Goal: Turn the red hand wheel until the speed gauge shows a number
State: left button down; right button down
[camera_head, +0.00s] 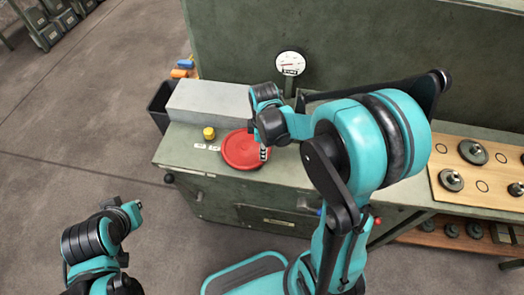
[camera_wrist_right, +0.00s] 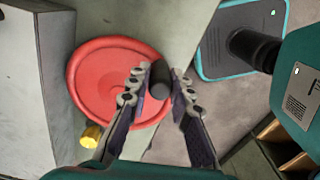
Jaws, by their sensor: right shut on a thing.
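The red hand wheel (camera_head: 240,150) lies flat on the green machine's top, and it also shows in the right wrist view (camera_wrist_right: 100,70). My right gripper (camera_head: 264,153) is at the wheel's right edge. In the right wrist view its two fingers (camera_wrist_right: 158,82) are shut on the wheel's dark upright handle (camera_wrist_right: 161,78). The white round speed gauge (camera_head: 290,64) stands behind the wheel. It has a red pointer, but its digits are too small to read. My left gripper (camera_head: 132,211) is at the lower left, away from the machine, and its fingers cannot be made out.
A yellow knob (camera_head: 209,133) and small white labels are left of the wheel. A grey block (camera_head: 208,101) lies behind it. A wooden board (camera_head: 445,185) with dark round parts is at the right. The floor at the left is open.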

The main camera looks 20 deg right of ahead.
jog(key=shift+d, duration=0.1)
jog(key=c, duration=1.3)
grip_release()
jog(key=shift+w, duration=0.1)
jog(key=shift+c, duration=0.2)
notch_tip(320, 180, up, 12)
